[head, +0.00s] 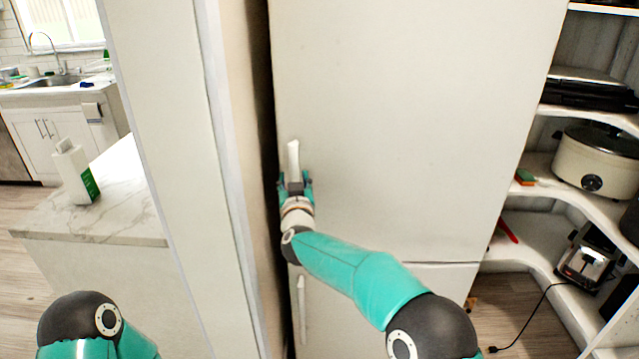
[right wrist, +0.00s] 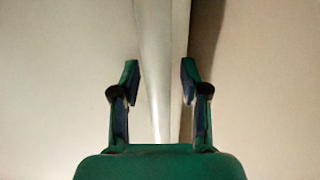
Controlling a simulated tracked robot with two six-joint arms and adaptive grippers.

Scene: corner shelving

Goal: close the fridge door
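The fridge is tall and off-white, and its large upper door (head: 410,130) fills the middle of the head view. The door looks flush or nearly so; a dark gap runs down its left edge, and I cannot tell if it is fully shut. Its white vertical handle (head: 293,158) is near that edge. My right gripper (head: 295,183) is at the handle's lower part. In the right wrist view, the fingers (right wrist: 160,82) are apart, one on either side of the pale handle (right wrist: 160,50); a firm grip does not show. My left gripper is out of view.
A lower fridge door with its own handle (head: 301,310) is below. A pale wall panel (head: 175,150) stands to the left, before a marble counter (head: 125,205) with a paper roll (head: 73,172). Corner shelves with a slow cooker (head: 597,160) and a toaster (head: 588,257) are at right.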

